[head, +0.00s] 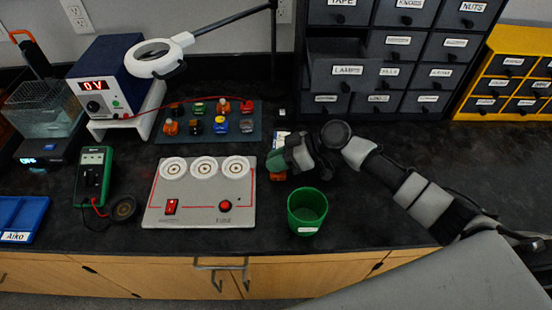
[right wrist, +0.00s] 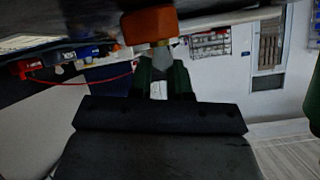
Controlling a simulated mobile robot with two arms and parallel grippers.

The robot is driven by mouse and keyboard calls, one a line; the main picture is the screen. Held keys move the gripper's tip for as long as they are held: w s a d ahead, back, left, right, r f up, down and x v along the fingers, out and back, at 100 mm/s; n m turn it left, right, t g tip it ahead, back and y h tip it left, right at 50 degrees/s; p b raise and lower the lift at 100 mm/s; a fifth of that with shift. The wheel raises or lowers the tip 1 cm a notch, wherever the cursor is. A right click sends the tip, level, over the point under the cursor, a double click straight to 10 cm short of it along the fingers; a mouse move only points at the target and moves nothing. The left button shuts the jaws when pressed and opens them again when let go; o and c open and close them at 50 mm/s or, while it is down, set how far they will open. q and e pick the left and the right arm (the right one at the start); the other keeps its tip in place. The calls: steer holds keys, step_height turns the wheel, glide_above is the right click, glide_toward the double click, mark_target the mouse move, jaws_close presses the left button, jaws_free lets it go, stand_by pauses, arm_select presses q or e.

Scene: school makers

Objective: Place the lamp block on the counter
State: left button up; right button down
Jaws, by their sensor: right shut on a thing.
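My right gripper (head: 276,168) reaches in from the right, low over the black counter (head: 380,215), between the grey panel and the green cup. It is shut on the lamp block, whose orange body (head: 277,177) shows just below the fingertips. In the right wrist view the orange lamp block (right wrist: 150,25) sits beyond the green fingers (right wrist: 165,78), with a pale bulb-like part between them. The gripper hides most of the block in the head view. I cannot tell whether the block touches the counter. My left gripper is not in view.
The grey panel (head: 200,215) with three round sockets lies left of the gripper. A green cup (head: 307,211) stands close in front. A dark mat (head: 170,136) holds several coloured blocks behind. The LAMPS drawer (head: 345,70) is pulled out. Counter right of the cup is clear.

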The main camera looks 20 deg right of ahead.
steer(key=c, duration=1.1)
jaws_free()
steer(key=shift+f, duration=0.1)
steer(key=b+v, duration=0.2)
steer(key=v, duration=1)
